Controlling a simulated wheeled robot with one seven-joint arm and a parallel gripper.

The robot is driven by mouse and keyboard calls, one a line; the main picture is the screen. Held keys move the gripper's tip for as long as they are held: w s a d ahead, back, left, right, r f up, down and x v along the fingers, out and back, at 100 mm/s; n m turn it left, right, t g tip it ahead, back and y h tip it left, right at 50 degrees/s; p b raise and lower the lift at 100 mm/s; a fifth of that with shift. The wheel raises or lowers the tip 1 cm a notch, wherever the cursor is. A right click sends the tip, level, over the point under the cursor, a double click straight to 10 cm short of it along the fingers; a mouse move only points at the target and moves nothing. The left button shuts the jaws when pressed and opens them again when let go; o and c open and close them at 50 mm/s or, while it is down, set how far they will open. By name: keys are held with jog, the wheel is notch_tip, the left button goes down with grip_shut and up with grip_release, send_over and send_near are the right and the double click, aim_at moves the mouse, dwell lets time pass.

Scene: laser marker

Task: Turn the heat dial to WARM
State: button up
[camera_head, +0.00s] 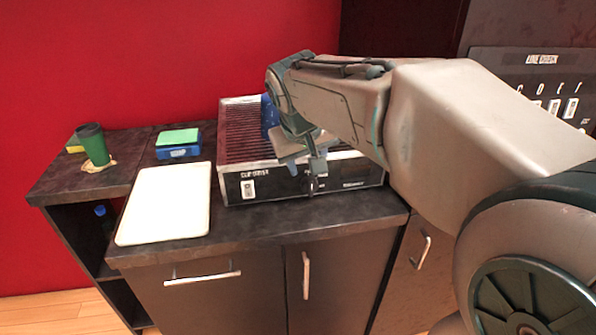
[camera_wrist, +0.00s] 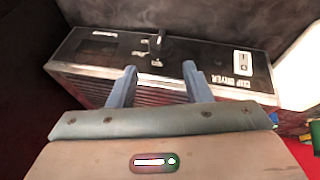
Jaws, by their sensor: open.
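The cup dryer (camera_head: 262,196) is a silver and black box with a slatted top, standing on the dark counter against the red wall. Its dark heat dial (camera_wrist: 160,45) stands out from the black front panel in the wrist view, with small white marks around it that are too small to read. In the head view the dial (camera_head: 312,185) shows just below my gripper. My gripper (camera_wrist: 160,80) is open and empty. Its two blue-grey fingers lie apart, with the dial beyond and between their tips; I see no clear contact. The dial's setting cannot be told.
A white rocker switch (camera_head: 248,188) sits at the left of the dryer's panel. A white board (camera_head: 168,204), a blue scale with a green top (camera_head: 178,142) and a green cup (camera_head: 94,144) stand to the left. A black machine (camera_head: 545,75) is at right.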

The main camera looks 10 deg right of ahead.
aim_at(310, 183)
jog(key=x, duration=1.1)
jog(key=shift+b, duration=0.35)
jog(key=shift+r, duration=0.1)
jog(key=c, duration=0.7)
